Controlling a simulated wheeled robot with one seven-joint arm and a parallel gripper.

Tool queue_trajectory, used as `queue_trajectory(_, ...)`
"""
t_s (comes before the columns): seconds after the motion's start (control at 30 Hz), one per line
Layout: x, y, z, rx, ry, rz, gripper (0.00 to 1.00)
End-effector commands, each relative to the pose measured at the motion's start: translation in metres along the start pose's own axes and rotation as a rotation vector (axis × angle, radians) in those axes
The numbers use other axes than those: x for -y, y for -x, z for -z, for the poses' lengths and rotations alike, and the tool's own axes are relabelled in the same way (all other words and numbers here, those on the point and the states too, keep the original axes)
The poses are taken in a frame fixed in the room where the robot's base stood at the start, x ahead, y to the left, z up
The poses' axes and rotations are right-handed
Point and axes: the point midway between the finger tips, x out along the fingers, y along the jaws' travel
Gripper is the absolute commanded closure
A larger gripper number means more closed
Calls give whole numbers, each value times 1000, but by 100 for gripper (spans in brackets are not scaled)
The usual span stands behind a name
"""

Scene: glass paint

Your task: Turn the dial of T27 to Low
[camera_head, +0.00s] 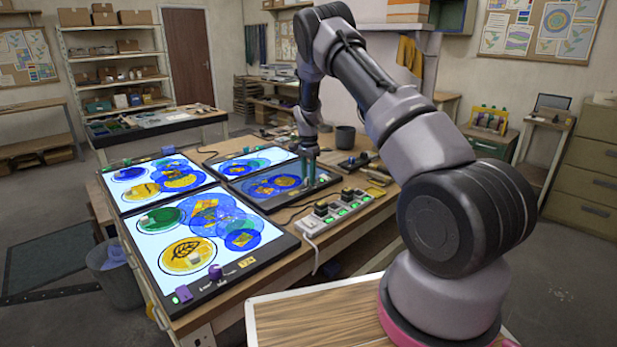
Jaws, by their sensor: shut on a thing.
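Several light panels lie on the workbench. The dark, unlit panel (240,196) at the right carries blue discs and yellow shapes; I cannot read a T27 label on it. My gripper (309,182) points down at this panel's right part, near its edge. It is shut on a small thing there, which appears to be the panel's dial. The fingers mostly hide the dial, so its setting cannot be read.
The lit front panel (152,252) has a purple knob (215,272) and a yellow tag. A power strip (312,226) with black plugs lies right of the panels. A dark cup (345,137) stands behind my gripper. A grey bin (118,283) stands on the floor at left.

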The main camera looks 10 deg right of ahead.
Motion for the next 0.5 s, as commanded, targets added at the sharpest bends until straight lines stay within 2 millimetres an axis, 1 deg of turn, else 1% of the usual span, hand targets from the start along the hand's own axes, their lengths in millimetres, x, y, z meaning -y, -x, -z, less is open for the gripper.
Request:
queue_trajectory(0.2,0,0,0,-1,-55,1,100)
queue_trajectory(0.5,0,0,0,0,-71,1,100)
